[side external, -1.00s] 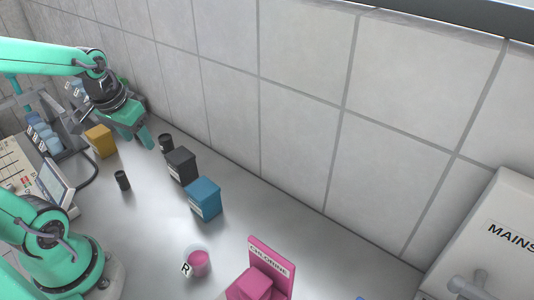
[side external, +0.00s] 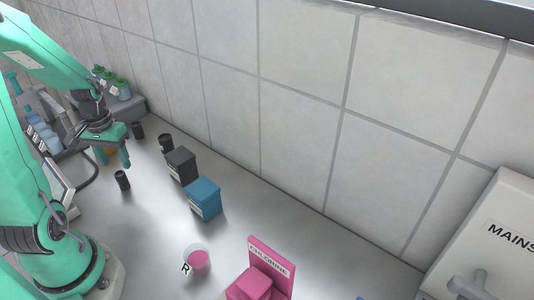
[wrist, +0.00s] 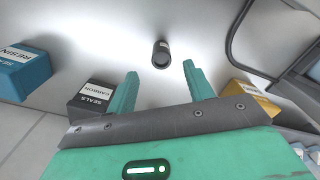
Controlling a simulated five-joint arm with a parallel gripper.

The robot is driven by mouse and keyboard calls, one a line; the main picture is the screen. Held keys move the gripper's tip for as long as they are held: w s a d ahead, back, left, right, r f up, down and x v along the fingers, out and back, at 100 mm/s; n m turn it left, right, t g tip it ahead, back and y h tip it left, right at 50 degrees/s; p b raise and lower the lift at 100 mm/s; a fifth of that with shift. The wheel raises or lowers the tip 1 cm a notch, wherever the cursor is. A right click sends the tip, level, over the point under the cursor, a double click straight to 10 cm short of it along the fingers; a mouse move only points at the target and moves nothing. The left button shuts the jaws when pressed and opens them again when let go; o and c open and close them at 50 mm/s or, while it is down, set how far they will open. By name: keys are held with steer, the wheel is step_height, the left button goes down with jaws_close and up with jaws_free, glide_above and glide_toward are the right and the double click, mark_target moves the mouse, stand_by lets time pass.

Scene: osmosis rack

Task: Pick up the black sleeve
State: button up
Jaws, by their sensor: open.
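Several small black sleeves stand on the bench in the side view: one alone (side external: 122,180) in front of my gripper, one behind the black box (side external: 166,142), and one farther back (side external: 138,130). My gripper (side external: 112,162) is open and empty, above the bench. In the wrist view one black sleeve (wrist: 161,53) stands upright beyond the fingertips, roughly centred between the two fingers of my gripper (wrist: 160,70), and not touched by them.
A black carbon seals box (side external: 181,166), a blue resin box (side external: 204,199) and a pink cup (side external: 197,261) stand to the right. A yellow box (wrist: 253,100) shows right in the wrist view. A tiled wall (side external: 300,120) bounds the back.

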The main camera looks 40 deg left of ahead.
mark_target(119, 174)
steer(key=shift+f, duration=1.25)
steer(key=shift+f, duration=0.1)
steer(key=shift+s+f, duration=0.15)
steer(key=shift+f, duration=2.35)
steer(key=c, duration=1)
